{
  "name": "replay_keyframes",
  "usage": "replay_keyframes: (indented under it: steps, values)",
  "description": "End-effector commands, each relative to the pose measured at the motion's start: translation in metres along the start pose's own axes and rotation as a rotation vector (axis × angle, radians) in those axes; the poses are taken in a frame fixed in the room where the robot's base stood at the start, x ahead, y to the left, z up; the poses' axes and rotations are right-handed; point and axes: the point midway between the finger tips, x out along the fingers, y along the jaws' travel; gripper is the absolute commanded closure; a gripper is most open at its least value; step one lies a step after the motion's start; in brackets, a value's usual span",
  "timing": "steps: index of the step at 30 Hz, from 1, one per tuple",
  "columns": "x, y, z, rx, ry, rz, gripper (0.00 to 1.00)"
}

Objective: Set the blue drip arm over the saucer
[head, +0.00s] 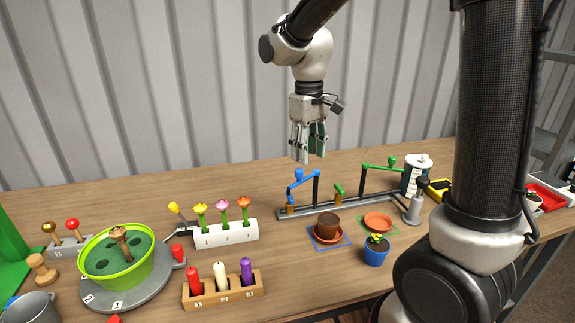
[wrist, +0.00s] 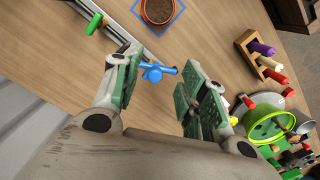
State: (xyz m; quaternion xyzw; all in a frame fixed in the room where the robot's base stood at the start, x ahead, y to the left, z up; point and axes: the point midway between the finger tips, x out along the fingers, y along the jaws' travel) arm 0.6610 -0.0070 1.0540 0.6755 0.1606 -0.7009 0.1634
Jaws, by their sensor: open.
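The blue drip arm (head: 302,182) sits on a dark post at the left end of a grey rail (head: 350,203) and points left, with a round blue knob on top. In the wrist view the blue drip arm (wrist: 156,72) lies between my open fingers, apart from them. My gripper (head: 308,150) is open and empty, pointing down above the blue arm. A terracotta saucer (head: 377,221) stands bare inside a green outline. Another saucer (head: 327,240), in a blue outline, carries a brown pot (head: 327,225) in front of the blue arm.
A green drip arm (head: 378,167) stands further right on the rail. A blue pot with a plant (head: 376,251) is in front. A flower block (head: 225,234), a candle rack (head: 222,290) and a green bowl (head: 116,262) stand left. The table behind the rail is clear.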

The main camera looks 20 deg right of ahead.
Motion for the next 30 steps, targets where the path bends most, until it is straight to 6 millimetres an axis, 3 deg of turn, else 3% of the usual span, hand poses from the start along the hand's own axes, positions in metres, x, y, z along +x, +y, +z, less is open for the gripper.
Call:
replay_keyframes:
  steps: [1,4,18,29,30]
  values:
    - [-0.006,0.002,-0.014,-0.016,0.015,0.002,0.58]
    - [-0.015,0.003,-0.021,-0.053,0.037,0.005,0.58]
    - [0.053,0.004,-0.021,-0.062,0.034,0.004,0.58]
    - [0.061,0.004,-0.022,-0.062,0.036,0.004,0.58]
    - [0.061,0.004,-0.022,-0.062,0.036,0.004,0.61]
